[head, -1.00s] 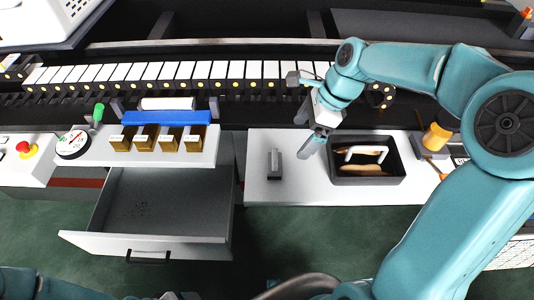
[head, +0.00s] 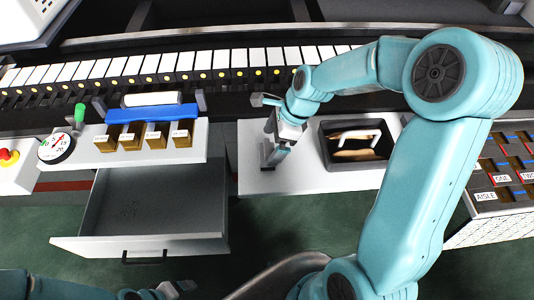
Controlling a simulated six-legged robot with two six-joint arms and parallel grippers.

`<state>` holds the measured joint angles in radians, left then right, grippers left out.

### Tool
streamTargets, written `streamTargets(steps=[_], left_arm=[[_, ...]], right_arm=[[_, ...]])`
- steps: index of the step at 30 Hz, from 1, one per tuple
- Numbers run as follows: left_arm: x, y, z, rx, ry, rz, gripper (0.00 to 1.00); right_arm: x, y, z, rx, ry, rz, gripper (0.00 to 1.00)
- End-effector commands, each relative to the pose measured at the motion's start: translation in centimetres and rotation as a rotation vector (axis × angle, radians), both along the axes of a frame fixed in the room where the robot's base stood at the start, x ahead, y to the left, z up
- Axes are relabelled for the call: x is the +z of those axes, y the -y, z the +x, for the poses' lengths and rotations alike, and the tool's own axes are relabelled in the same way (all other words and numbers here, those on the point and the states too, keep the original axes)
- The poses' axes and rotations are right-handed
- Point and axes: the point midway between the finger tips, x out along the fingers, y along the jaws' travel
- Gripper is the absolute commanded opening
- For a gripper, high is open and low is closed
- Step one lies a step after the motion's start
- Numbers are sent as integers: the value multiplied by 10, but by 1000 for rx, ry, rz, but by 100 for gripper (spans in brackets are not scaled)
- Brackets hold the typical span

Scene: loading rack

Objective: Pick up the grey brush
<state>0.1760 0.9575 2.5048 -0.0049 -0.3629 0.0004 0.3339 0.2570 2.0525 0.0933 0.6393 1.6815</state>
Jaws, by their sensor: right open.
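A small dark grey item with a lighter upright part, which may be the grey brush (head: 267,164), stands on the white work surface (head: 310,178). My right gripper (head: 276,155) is open, pointing down at this item and overlapping it in the head view. It partly hides the item, and I cannot tell whether they touch. Part of my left gripper (head: 176,289) shows at the bottom edge; its jaws are unclear.
A black tray (head: 357,167) with a white handle and brown contents stands to the right. An open grey drawer (head: 150,243) is at lower left, below a shelf with several brown boxes (head: 131,136). A labelled rack (head: 500,180) is at far right.

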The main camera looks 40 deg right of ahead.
Motion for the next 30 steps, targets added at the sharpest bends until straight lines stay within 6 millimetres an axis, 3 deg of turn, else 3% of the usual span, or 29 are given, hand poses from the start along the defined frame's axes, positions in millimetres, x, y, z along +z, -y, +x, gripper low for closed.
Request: streamTargets(steps=[9,17,22,24,30], left_arm=[[2,0,0,0,0,0,71],[2,0,0,0,0,0,71],[2,0,0,0,0,0,71],[2,0,0,0,0,0,71],[2,0,0,0,0,0,71]], right_arm=[[-42,-18,10,-1,-3,2,100],[-45,-19,11,-1,-1,1,100],[-45,-19,11,-1,-1,1,53],[-45,-19,11,-1,0,0,48],[-45,-19,11,-1,0,0,48]])
